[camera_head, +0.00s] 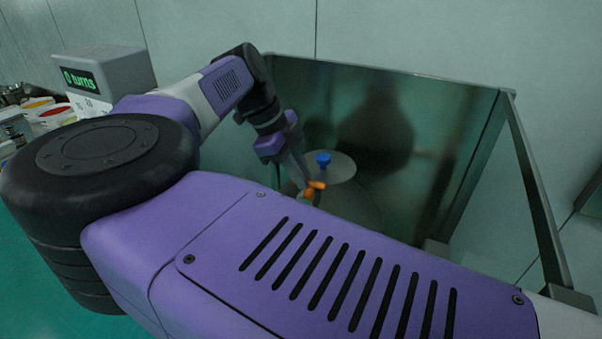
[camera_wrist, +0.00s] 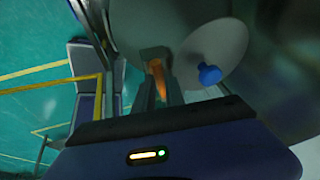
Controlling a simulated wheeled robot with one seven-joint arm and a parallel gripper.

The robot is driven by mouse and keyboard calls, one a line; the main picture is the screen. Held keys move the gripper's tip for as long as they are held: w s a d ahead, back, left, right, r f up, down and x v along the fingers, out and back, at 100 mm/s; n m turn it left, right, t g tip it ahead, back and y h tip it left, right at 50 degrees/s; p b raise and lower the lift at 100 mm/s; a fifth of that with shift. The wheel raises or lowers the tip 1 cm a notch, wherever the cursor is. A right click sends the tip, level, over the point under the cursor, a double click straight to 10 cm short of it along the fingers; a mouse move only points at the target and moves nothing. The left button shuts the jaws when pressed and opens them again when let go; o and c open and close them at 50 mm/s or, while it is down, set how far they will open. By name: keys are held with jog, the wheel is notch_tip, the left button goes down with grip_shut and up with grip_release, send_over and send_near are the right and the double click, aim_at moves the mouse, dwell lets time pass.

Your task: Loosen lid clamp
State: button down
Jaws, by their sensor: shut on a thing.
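The lid clamp has an orange handle (camera_head: 316,185) at the front edge of the sieve; it also shows in the wrist view (camera_wrist: 159,76). My gripper (camera_head: 303,184) reaches down to it, and in the wrist view my fingers (camera_wrist: 160,95) are shut on the orange handle. The round metal lid (camera_head: 340,168) of the sieve lies just behind, with a blue knob (camera_head: 323,158) on top. The knob also shows in the wrist view (camera_wrist: 209,74), right of my fingers and apart from them. The lower part of the clamp is hidden by my arm in the head view.
A metal enclosure (camera_head: 440,120) with upright walls stands behind and right of the sieve. A grey box with a display (camera_head: 80,79) reading "0 turns" stands at the left. Small dishes (camera_head: 50,112) with coloured contents lie near it. My arm covers much of the foreground.

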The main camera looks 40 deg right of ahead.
jog(key=shift+w+d+m, duration=0.1)
jog(key=shift+w+m, duration=0.05)
jog(key=shift+m, duration=0.55)
jog(key=shift+g, duration=0.3)
jog(key=c, duration=1.4)
grip_release()
jog(key=shift+r, duration=0.1)
jog(key=b+v, duration=0.1)
jog(key=v, duration=0.6)
jog(key=shift+r+b, duration=0.3)
jog(key=shift+r, duration=0.05)
jog(key=shift+w, duration=0.1)
